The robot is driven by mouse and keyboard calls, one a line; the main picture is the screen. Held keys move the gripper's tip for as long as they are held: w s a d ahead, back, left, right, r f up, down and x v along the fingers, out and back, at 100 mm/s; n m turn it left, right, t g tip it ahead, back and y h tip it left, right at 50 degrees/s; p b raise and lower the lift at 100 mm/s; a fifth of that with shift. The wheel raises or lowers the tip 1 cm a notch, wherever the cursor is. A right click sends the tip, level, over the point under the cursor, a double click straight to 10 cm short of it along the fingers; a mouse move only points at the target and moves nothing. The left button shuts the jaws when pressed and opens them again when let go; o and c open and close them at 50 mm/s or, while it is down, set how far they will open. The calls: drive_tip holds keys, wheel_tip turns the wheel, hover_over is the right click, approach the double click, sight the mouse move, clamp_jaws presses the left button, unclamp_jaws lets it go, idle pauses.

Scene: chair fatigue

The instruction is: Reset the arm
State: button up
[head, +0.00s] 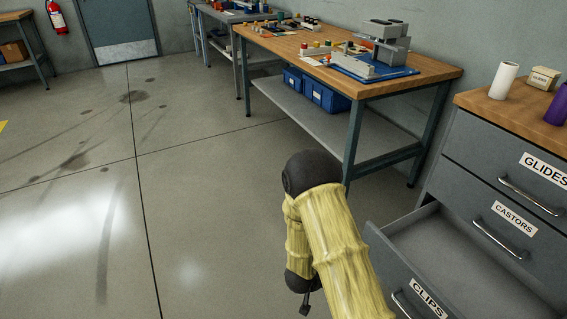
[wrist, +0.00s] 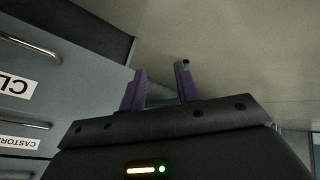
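My arm, in a yellow ribbed cover with dark joints, is folded in the lower middle of the head view. My gripper (head: 306,308) is partly seen at the bottom edge there, pointing down. In the wrist view my gripper (wrist: 163,88) has two purple fingers standing apart with nothing between them. The gripper is to the left of the drawer cabinet in the head view and touches nothing that I can see.
The grey cabinet (head: 460,185) at right has its CLIPS drawer (head: 440,255) pulled out and seemingly empty, close beside my arm. A workbench (head: 420,82) with a blue-based fixture (head: 375,65) stands behind. Blue bins (head: 326,97) sit on its lower shelf. Open floor lies left.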

drive_tip(key=s+r+n+g+y, duration=0.1)
drive_tip(key=s+r+y, duration=0.2)
drive_tip(key=r, duration=0.7)
drive_tip(key=s+r+y, duration=0.2)
drive_tip(key=r+y, duration=0.1)
drive_tip(key=r, duration=0.7)
drive_tip(key=s+d+r+n+g+h, duration=0.1)
drive_tip(key=s+d+r+g, duration=0.15)
drive_tip(key=s+r, duration=0.45)
wheel_tip(320, 180, up, 36)
drive_tip(key=s+p, duration=0.1)
drive_tip(key=p, duration=3.6)
drive_tip(key=shift+d+f+t+p, duration=0.2)
drive_tip(key=shift+f+t+p, duration=0.05)
drive_tip(key=shift+t+p, duration=0.1)
